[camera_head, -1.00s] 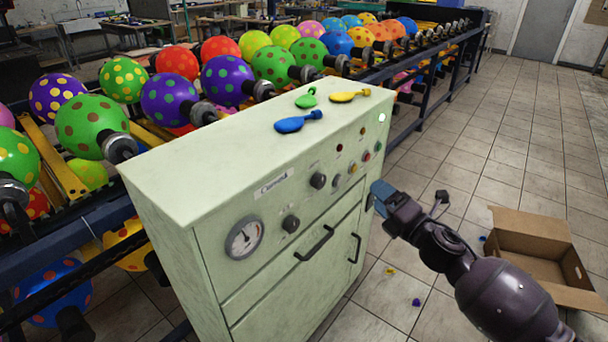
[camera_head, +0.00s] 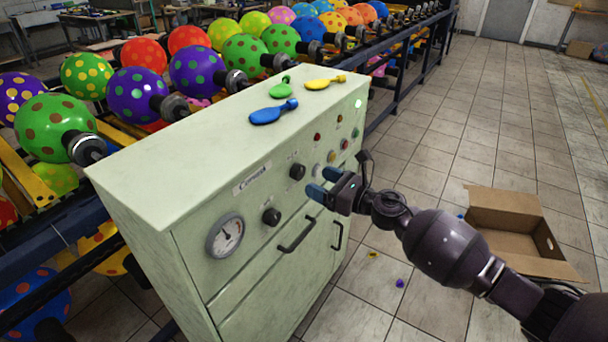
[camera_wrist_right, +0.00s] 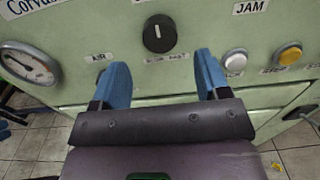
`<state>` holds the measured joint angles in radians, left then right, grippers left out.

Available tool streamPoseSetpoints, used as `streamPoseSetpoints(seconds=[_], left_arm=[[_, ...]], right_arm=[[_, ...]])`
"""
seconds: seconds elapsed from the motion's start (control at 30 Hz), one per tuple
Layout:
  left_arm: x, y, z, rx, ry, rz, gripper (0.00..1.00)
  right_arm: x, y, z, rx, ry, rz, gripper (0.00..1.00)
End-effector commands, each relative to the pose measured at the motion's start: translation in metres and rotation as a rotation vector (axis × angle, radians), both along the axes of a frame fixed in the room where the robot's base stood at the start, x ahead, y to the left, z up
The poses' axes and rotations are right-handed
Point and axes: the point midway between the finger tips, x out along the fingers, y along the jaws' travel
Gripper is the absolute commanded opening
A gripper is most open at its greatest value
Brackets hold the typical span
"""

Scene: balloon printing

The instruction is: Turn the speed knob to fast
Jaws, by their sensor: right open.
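The black speed knob (camera_head: 297,171) is on the front of the pale green cabinet. In the right wrist view the knob (camera_wrist_right: 159,33) shows a white mark standing close to upright, with a partly legible label below it that ends in what looks like "FAST". My right gripper (camera_head: 323,183) is open and empty in front of the panel. In the right wrist view its blue fingertips (camera_wrist_right: 160,63) are spread left and right, with the knob beyond and between them, apart from both. My left gripper is not in view.
A second black knob (camera_head: 271,216), a gauge (camera_head: 225,236) and several coloured buttons share the panel. Flat balloons, including a blue one (camera_head: 272,112), lie on the cabinet top (camera_head: 190,150). An open cardboard box (camera_head: 512,225) is on the floor at right.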

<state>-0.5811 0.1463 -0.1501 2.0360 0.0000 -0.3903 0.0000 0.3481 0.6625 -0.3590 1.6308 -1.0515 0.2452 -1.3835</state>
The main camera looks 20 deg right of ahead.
Motion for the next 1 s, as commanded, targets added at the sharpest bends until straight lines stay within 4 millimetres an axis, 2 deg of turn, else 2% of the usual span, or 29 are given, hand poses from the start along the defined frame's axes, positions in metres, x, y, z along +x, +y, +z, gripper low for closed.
streamPoseSetpoints(seconds=[0.1, 0.3, 0.77, 1.0], left_arm=[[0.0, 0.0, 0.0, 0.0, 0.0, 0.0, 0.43], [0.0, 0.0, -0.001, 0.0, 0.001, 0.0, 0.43], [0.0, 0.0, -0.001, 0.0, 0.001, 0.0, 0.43], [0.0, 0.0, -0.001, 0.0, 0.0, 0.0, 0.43]], right_arm=[[0.017, 0.013, 0.001, 0.002, -0.001, 0.001, 0.69], [0.035, 0.028, 0.0, 0.001, 0.0, 0.001, 0.69], [0.042, 0.033, 0.0, 0.001, 0.001, 0.0, 0.69], [0.042, 0.033, 0.0, 0.001, 0.001, 0.0, 0.32]])
